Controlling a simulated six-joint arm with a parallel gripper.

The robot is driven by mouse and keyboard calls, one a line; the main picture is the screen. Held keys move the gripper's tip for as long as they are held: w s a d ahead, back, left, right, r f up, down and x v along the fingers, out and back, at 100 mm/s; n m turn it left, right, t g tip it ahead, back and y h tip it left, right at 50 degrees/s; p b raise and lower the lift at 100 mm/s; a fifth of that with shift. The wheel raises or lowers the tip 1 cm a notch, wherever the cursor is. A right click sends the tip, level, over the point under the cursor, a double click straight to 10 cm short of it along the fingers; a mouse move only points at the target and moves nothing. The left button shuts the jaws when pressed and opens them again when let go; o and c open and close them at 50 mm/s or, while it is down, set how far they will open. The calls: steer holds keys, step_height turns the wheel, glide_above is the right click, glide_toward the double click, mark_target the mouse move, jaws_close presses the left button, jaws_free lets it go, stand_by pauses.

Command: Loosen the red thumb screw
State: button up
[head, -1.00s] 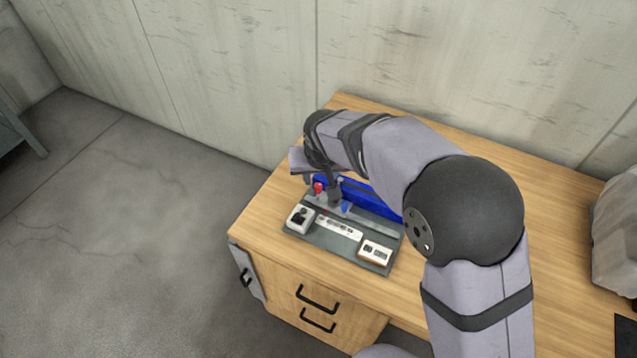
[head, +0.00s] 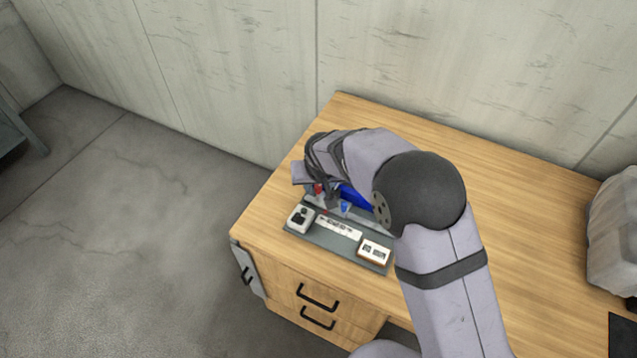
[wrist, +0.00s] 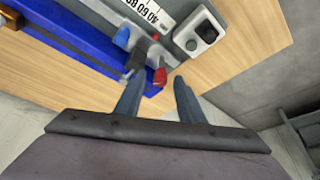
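The red thumb screw (wrist: 160,76) is on a grey bracket of the fixture in the wrist view; in the head view it shows as a small red spot (head: 318,188) partly covered by my arm. My gripper (wrist: 159,82) is open, with its two dark fingers apart. In the wrist view the screw appears in the gap near the fingertips; I cannot tell whether either finger touches it. A blue knob (wrist: 122,37) sits on the same fixture to the upper left of the screw.
A blue bar (wrist: 75,40) runs along the fixture. A grey block with a black knob (wrist: 200,33) and a numbered scale (wrist: 146,10) lie beside it. The fixture's base plate (head: 330,250) rests on a wooden table (head: 500,180), with free room to the right.

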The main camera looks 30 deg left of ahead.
steer(key=shift+c, duration=0.5)
jaws_close()
